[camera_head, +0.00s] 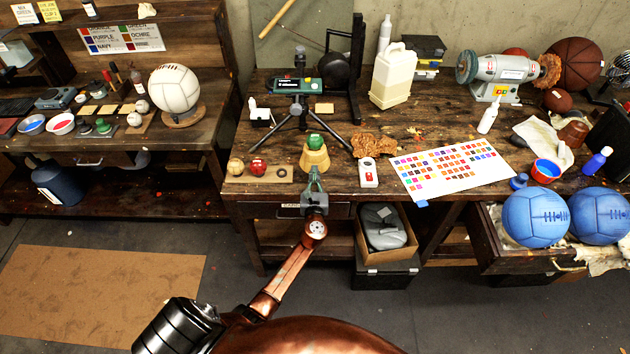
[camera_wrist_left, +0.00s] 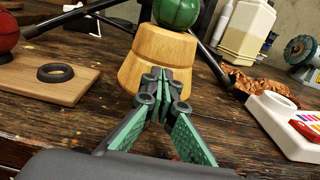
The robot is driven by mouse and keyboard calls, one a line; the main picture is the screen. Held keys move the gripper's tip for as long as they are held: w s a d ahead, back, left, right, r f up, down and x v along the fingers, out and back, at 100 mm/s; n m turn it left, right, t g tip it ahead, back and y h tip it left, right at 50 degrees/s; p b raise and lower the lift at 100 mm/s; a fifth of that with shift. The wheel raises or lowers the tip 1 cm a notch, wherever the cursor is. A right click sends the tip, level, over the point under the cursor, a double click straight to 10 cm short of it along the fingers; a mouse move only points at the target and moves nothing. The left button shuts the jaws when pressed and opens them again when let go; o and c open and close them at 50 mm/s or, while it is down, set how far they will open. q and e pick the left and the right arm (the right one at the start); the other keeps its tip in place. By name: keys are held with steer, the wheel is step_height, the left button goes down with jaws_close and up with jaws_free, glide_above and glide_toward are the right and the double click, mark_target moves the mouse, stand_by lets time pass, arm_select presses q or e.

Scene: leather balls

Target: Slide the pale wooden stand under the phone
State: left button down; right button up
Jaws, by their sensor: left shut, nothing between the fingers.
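The pale wooden stand (camera_head: 314,160) is a stepped round block near the front edge of the middle bench, with a green ball (camera_head: 315,141) on top. In the left wrist view the stand (camera_wrist_left: 158,55) fills the upper middle, with the green ball (camera_wrist_left: 177,10) cut off by the top edge. My left gripper (camera_head: 313,172) is shut and empty right in front of the stand. Its fingertips (camera_wrist_left: 166,78) overlap the stand's lower front; I cannot tell whether they touch. A dark device with a green part (camera_head: 299,85), seemingly the phone, sits on a black tripod behind the stand.
Right are crumpled brown leather (camera_head: 372,145), a small white device (camera_head: 368,172) and a colour chart (camera_head: 455,170). The tripod legs (camera_head: 345,128) spread behind the stand.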

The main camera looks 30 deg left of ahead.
arm_select(q)
steer(key=shift+s, duration=0.1)
steer(key=p+v, duration=0.1)
steer(key=v, duration=1.3)
steer(key=s+f+n+g+h, duration=0.25)
steer(key=s+f+n, duration=0.2)
steer(key=f, duration=0.75)
steer(key=s+f+n+g+h, duration=0.1)
steer(key=s+f+n+g, duration=0.35)
steer(key=f, duration=0.75)
steer(key=s+f+n+g+h, duration=0.1)
steer(key=s+f+n+h, duration=0.1)
steer(key=s+f, duration=0.75)
steer(key=s+f+n+g+h, duration=0.1)
steer(key=s+f+n+g, duration=0.1)
steer(key=s+f+n, duration=0.3)
steer(key=s+f+n+g+h, duration=0.1)
steer(key=s+f+n, duration=0.5)
steer(key=s, duration=1.3)
steer(key=s+d+f+n+g+h, duration=0.1)
steer(key=s+f+n, duration=0.5)
steer(key=s+f, duration=0.6)
steer(key=shift+s+f+g+h, duration=0.3)
steer(key=shift+s+g+h, duration=0.2)
steer(key=shift+g, duration=0.7)
